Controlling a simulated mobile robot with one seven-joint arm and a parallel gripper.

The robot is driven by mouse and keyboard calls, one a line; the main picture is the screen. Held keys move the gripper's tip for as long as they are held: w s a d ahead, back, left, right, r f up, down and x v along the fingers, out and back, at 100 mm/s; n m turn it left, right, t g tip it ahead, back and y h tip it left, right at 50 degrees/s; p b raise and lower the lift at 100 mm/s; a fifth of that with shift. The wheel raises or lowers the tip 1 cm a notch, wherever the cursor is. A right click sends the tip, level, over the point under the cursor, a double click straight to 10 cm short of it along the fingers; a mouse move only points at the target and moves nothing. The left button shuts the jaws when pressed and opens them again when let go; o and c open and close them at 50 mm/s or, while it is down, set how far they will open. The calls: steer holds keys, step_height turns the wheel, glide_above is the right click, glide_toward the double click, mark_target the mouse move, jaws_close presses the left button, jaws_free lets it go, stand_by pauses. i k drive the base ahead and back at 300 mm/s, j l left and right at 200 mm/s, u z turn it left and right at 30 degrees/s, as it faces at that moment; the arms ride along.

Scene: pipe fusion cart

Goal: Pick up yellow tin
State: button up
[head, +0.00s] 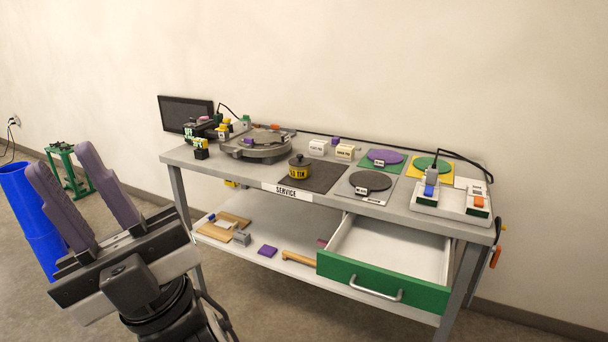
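The yellow tin (299,170) is a small round yellow pot with a dark lid and knob and a dark printed label. It stands upright on a dark square mat (327,178) near the front edge of the grey bench top, behind the SERVICE label. My gripper (84,179) is at the lower left, in front of and to the left of the bench, well apart from the tin. Its two purple-grey fingers point up and stand apart with nothing between them.
The bench (410,212) has an open green-fronted drawer (385,284) jutting out at the right. A round grey machine (257,146) stands left of the tin, and a black disc (370,181) lies right. A blue bin (30,220) stands on the floor at left.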

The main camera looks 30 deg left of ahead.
mark_target(298, 173)
steer(key=i+j, duration=1.15)
steer(key=i, duration=0.15)
steer(key=i+j+u, duration=0.1)
steer(key=i+j, duration=0.25)
steer(key=i, duration=0.2)
